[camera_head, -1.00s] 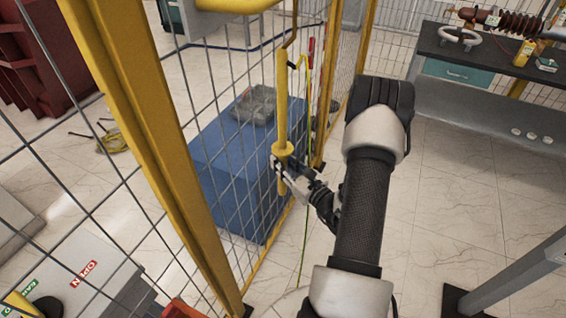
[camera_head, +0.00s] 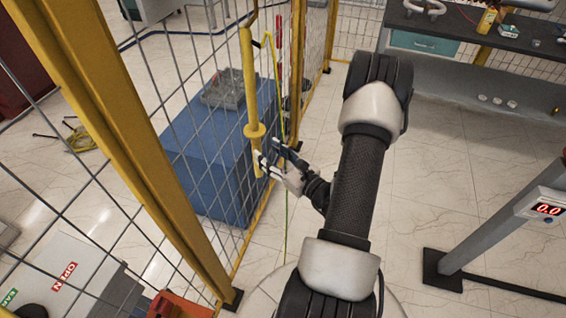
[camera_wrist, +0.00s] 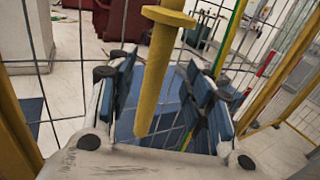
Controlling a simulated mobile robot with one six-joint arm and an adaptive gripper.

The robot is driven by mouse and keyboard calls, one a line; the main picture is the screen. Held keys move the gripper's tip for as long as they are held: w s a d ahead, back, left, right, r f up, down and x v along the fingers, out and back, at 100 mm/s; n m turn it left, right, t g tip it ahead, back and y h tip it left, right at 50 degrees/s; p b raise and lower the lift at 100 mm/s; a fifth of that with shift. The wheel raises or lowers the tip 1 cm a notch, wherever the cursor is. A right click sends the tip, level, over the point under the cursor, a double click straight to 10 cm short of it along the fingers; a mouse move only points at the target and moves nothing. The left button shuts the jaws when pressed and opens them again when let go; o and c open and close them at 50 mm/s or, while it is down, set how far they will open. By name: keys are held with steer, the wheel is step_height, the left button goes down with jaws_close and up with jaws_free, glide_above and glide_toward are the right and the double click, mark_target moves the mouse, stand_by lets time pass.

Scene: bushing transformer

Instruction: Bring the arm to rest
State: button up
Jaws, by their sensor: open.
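My gripper (camera_head: 268,158) is at the end of my arm, beside the yellow mesh fence. Its fingers are open, and the wrist view shows the two blue-padded fingers (camera_wrist: 160,95) spread apart. A yellow rod (camera_head: 248,90) with a round collar hangs upright at the fence. Its lower end is close to the fingertips in the head view. In the wrist view the rod (camera_wrist: 157,75) lies between the spread fingers, with gaps on both sides. I cannot tell how far in front of the palm it is.
A blue box (camera_head: 205,165) with a grey object on top stands behind the fence mesh. A yellow fence post (camera_head: 130,130) crosses on the left. A dark workbench (camera_head: 460,35) stands at the back right. A post with a red display (camera_head: 546,209) is at the right. Floor between is clear.

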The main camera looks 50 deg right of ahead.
steer(key=s, duration=0.6)
steer(key=shift+s+a, duration=0.15)
steer(key=shift+a, duration=0.15)
